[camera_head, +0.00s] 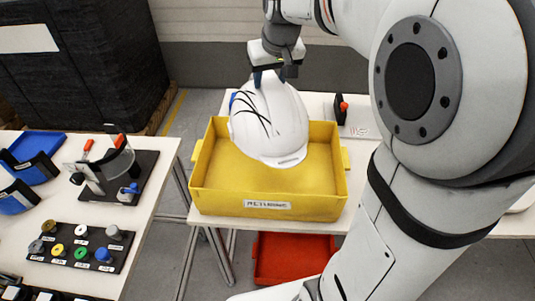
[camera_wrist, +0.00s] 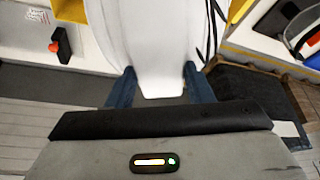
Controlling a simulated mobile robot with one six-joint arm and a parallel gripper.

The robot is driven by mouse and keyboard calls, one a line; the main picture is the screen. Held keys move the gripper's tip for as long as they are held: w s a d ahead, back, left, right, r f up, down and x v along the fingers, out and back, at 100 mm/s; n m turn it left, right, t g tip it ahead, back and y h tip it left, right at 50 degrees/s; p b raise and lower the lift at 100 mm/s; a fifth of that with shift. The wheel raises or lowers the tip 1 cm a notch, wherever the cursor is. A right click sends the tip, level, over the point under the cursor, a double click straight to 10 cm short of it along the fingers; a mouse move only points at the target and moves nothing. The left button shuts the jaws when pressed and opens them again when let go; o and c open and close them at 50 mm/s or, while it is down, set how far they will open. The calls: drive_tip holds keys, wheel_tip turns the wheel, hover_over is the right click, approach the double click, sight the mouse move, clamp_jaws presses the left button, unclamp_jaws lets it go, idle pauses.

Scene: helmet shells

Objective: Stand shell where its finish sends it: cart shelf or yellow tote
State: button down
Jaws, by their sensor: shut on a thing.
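A white helmet shell (camera_head: 272,125) with several black curved scratch-like lines on its left side hangs from my gripper (camera_head: 268,72). My gripper is shut on its upper edge, and the shell is tilted, crown toward the camera. The yellow tote (camera_head: 265,205), with a label on its front wall, stands on a white table below. The shell is over the tote's back part; I cannot tell whether its lower edge touches the tote. In the wrist view the shell (camera_wrist: 150,40) sits between the blue fingertips of my gripper (camera_wrist: 160,85). The cart shelf cannot be made out with certainty.
A red bin (camera_head: 292,257) is below the tote's table. A black device with a red knob (camera_head: 343,106) stands behind the tote at right. The left table holds a clamp fixture (camera_head: 105,170), a board of coloured knobs (camera_head: 82,246) and a blue tray (camera_head: 38,146). A dark wrapped stack stands at back left.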

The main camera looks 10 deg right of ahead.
wheel_tip(320, 180, down, 17)
drive_tip(key=shift+f+p, duration=0.1)
drive_tip(key=shift+p, duration=0.25)
drive_tip(key=shift+f, duration=0.15)
drive_tip(key=c, duration=0.7)
unclamp_jaws()
